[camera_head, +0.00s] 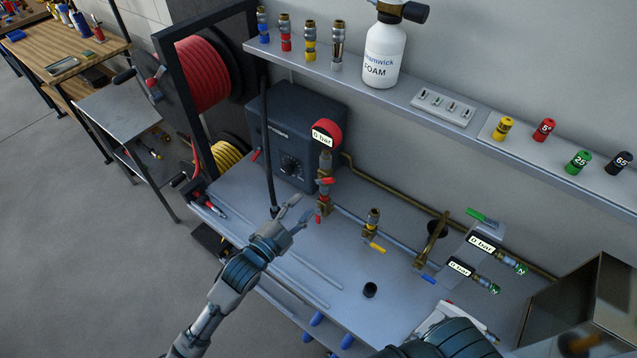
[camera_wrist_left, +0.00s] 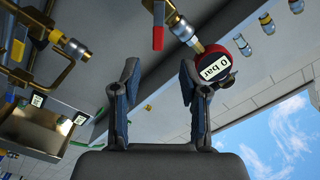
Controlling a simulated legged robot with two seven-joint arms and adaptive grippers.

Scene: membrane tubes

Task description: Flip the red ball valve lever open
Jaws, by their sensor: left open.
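The gauge reads 0 bar. My left gripper (camera_head: 301,212) is open and empty, just left of the lower handle, its fingers pointing toward the pipe. In the left wrist view the open fingers (camera_wrist_left: 159,72) have a gap between them; a red lever (camera_wrist_left: 158,12) shows above, and the gauge (camera_wrist_left: 212,66) is by the right finger. My right gripper is out of view.
A dark blue box (camera_head: 292,135) with a dial stands behind the pipe. A yellow-handled valve (camera_head: 375,247), a blue lever (camera_head: 428,278) and a green lever (camera_head: 480,215) are to the right. The bench front is mostly clear.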

